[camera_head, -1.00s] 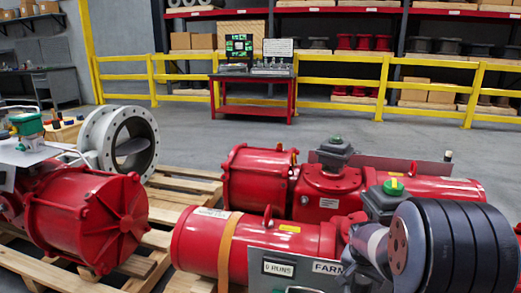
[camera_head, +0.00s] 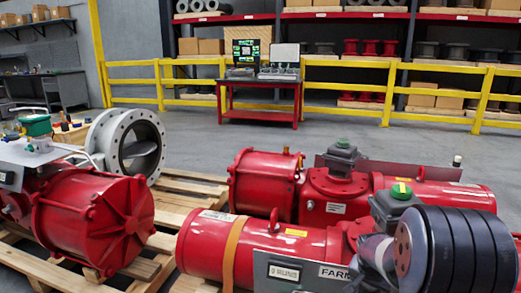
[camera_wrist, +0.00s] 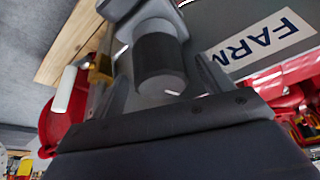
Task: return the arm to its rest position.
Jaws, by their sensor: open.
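My arm fills the lower right of the head view; its gripper cannot be made out there. In the wrist view my gripper (camera_wrist: 160,72) is open, its dark body across the bottom and a grey finger on each side. A dark grey cylinder (camera_wrist: 158,62) shows between the fingers; I cannot tell whether they touch it. A grey panel with a white "FARM" label (camera_wrist: 262,45) is close by on the right. The same panel (camera_head: 270,270) stands before a red actuator (camera_head: 205,245) in the head view, partly hidden by my arm.
Another red actuator (camera_head: 95,225) and a grey flanged valve (camera_head: 105,140) are at left on wooden pallets (camera_head: 180,200). A further red actuator (camera_head: 265,190) lies behind. Beyond clear floor are a red bench (camera_head: 262,105) with screens and a yellow rail (camera_head: 345,90).

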